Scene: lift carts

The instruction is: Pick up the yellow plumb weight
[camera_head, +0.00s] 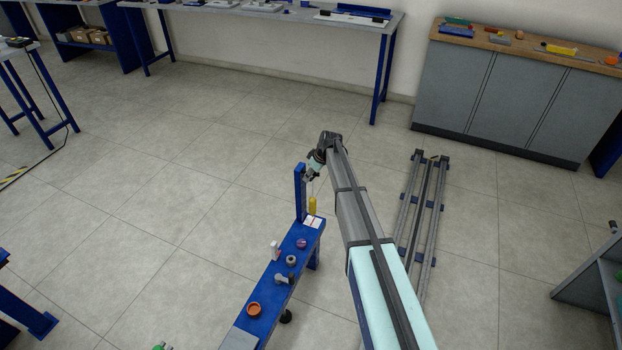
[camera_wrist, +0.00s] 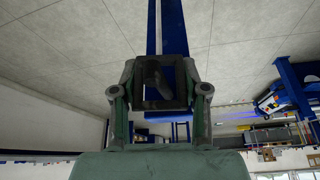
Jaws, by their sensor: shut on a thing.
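The yellow plumb weight (camera_head: 312,206) is upright in the head view, above the far end of the narrow blue cart. A thin light line runs from its top up to my gripper (camera_head: 313,174). My gripper is just above the weight, beside the blue post (camera_head: 299,192) at the cart's far end. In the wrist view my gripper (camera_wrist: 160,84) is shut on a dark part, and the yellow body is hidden. I cannot tell whether the weight's lower end touches the white card (camera_head: 313,222) below it.
On the blue cart top (camera_head: 264,291) stand an orange ring (camera_head: 254,309), a grey part (camera_head: 283,279), a grey ring (camera_head: 292,260), a purple piece (camera_head: 301,243) and a white bottle (camera_head: 275,251). Grey rails (camera_head: 422,205) lie on the floor right of my arm. Floor left of the cart is clear.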

